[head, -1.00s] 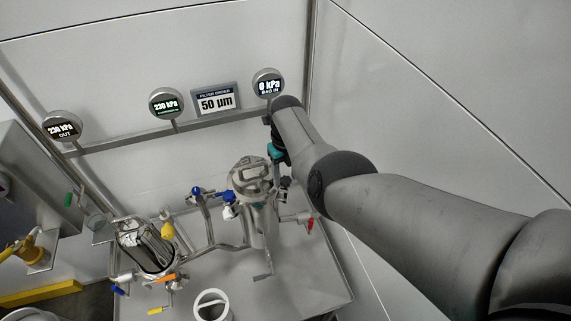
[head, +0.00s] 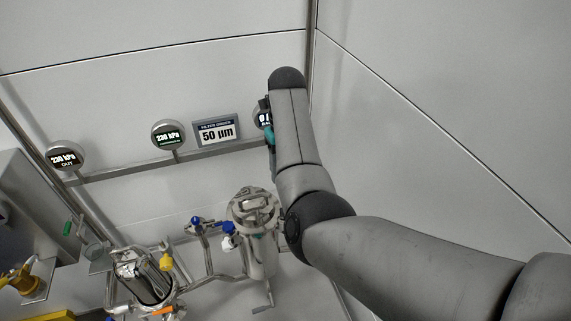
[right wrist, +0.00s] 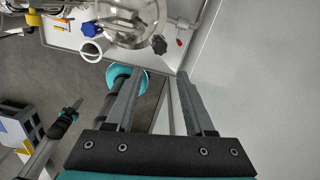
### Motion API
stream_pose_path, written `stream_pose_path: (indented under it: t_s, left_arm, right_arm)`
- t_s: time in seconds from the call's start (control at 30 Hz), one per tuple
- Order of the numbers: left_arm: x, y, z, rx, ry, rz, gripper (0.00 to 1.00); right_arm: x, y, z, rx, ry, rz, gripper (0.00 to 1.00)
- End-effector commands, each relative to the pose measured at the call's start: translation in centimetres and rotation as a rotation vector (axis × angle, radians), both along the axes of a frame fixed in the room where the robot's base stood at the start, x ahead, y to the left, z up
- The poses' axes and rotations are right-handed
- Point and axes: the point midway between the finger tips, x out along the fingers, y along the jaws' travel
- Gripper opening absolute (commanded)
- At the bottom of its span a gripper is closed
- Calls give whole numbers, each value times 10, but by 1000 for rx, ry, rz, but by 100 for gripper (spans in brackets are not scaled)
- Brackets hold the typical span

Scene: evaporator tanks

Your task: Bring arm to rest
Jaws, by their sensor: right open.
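My right arm comes in from the right in the head view and its forearm is raised in front of the back wall. The right gripper is mostly hidden behind the forearm there. In the right wrist view the right gripper (right wrist: 160,88) is open, its two dark fingers apart with nothing between them. The lidded steel filter housing (head: 255,215) stands below and left of the forearm, apart from it. From the wrist, a round glassy and metal vessel top (right wrist: 130,18) shows beyond the fingertips. My left gripper does not show in the head view.
An open housing (head: 145,280) with a yellow-handled valve stands at lower left. Gauges (head: 168,135) and a "50 µm" sign (head: 217,131) are on the wall rail (head: 120,172). The right gauge is partly covered by my arm. A white ring-like container (right wrist: 94,48) sits on the bench.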

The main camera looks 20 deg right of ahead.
Motion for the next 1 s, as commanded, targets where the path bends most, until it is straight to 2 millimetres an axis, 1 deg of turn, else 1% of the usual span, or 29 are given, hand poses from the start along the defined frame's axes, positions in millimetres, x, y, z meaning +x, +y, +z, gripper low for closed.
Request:
stream_pose_path:
  t_s: [0.03,0.1,0.2,0.67,0.77,0.87,0.97,1.0]
  left_arm:
    - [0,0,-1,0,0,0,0]
    - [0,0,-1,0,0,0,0]
    - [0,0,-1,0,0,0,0]
    - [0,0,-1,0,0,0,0]
    - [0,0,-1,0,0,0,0]
    - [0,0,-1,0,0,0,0]
    - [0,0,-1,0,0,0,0]
    - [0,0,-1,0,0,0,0]
  right_arm:
    - [1,0,6,0,-2,0,54]
    - [0,0,10,0,-1,1,54]
    - [0,0,14,0,-1,1,54]
    - [0,0,13,-1,0,3,54]
    - [-4,-5,7,-6,-3,36,54]
    - [-13,-17,-8,-21,-14,132,54]
    - [-28,-33,-28,-51,-29,294,54]
    - [-35,-40,-37,-66,-35,371,54]
